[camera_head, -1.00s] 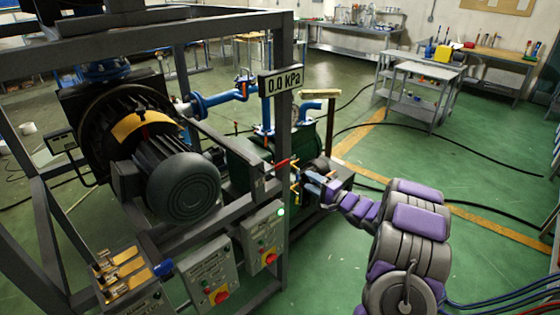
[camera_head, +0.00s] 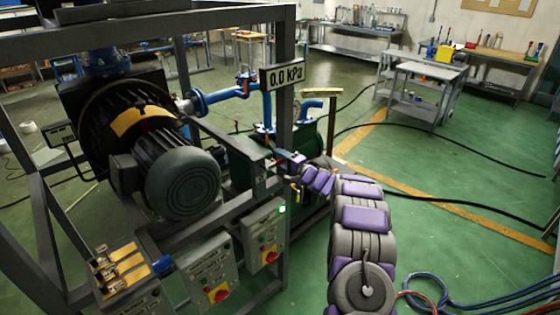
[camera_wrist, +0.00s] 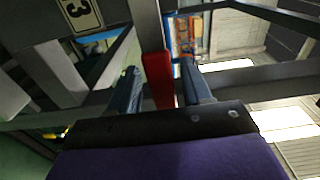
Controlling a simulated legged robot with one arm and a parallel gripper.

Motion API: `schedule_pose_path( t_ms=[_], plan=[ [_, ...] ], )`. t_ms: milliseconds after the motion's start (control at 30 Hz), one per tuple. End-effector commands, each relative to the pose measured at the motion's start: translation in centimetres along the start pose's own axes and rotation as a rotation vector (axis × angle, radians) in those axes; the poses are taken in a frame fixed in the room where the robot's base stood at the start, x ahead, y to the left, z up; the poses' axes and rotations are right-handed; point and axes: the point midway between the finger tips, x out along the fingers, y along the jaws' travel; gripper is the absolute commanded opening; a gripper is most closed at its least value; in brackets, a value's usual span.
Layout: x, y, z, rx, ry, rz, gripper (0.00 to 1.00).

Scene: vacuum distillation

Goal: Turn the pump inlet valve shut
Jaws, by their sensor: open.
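A red bar, which looks like the pump inlet valve's handle (camera_wrist: 158,80), stands between the two fingers of my gripper (camera_wrist: 160,68) in the wrist view. The fingers are open, with a gap visible on the right side of the bar; contact on the left cannot be told. There the gripper and post hide the red handle and most of the valve body.
A dark steel frame (camera_head: 150,17) surrounds the motor (camera_head: 180,180) to the left. Control boxes with red knobs (camera_head: 219,294) are fixed low on the frame. A green pump tank (camera_head: 305,140) stands behind my gripper. Open green floor lies to the right.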

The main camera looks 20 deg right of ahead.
Motion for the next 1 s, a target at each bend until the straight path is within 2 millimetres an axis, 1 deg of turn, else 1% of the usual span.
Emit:
schedule_pose_path(
  t_ms=[133,400,900,1000],
  plan=[
    [0.59,-0.12,0.01,-0.001,0.0,-0.002,0.49],
    [0.64,-0.11,0.01,0.0,0.0,-0.002,0.49],
    [0.63,0.08,0.02,0.001,0.0,0.001,0.01],
    [0.63,0.13,0.03,0.001,0.0,0.001,0.0]
  ],
)
